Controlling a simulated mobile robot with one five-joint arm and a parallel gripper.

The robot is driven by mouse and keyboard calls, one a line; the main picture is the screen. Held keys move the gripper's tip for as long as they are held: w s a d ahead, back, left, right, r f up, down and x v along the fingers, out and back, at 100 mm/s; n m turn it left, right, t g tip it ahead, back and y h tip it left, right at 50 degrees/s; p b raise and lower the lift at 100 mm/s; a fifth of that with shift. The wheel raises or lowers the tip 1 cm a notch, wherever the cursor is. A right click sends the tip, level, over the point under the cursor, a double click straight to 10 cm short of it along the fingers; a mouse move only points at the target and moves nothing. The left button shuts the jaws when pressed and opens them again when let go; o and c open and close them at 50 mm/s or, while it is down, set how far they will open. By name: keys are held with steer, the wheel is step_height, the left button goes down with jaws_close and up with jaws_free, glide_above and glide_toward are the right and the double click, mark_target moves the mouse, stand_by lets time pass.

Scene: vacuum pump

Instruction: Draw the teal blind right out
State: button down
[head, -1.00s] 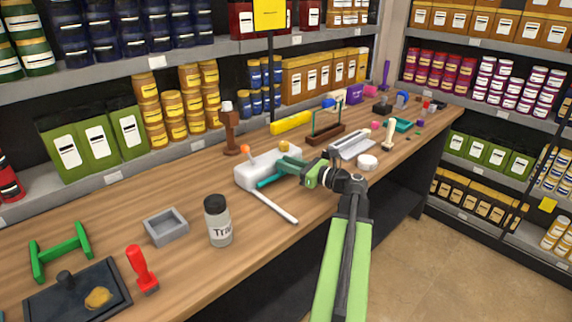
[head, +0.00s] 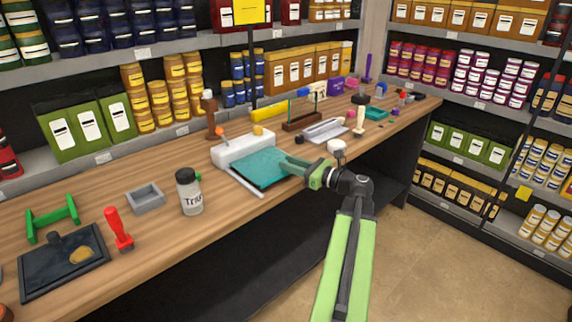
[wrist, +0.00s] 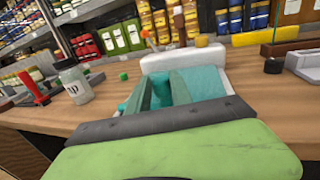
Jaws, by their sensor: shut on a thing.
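The teal blind (head: 262,167) shows as a broad flat sheet reaching from the white housing (head: 243,148) towards the bench's front edge. It also shows in the wrist view (wrist: 205,86), running back to the white housing (wrist: 186,57). My gripper (head: 296,168) is at the blind's outer end and shut on it. The exact grip is hidden by my own fingers and wrist. A pale rail (head: 247,184) lies along the blind's left side. The housing has an orange knob and a yellow knob on top.
A labelled jar (head: 190,196) stands left of the blind, with a grey tray (head: 145,197) beyond it. A small white round thing (head: 337,146) and a grey tray-like piece (head: 324,131) are to the right. Open floor (head: 430,255) lies in front of the bench.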

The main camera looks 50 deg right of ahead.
steer(key=shift+s+f, duration=0.1)
steer(key=shift+s, duration=0.1)
steer(key=c, duration=1.6)
jaws_free()
steer(key=o, duration=0.5)
steer(key=shift+s+d, duration=0.1)
steer(key=shift+s, duration=0.15)
steer(key=shift+c, duration=0.2)
steer(key=shift+w, duration=0.2)
steer(key=s+d, duration=0.2)
steer(key=s, duration=1.5)
steer(key=shift+d, duration=0.4)
steer(key=shift+s, duration=0.15)
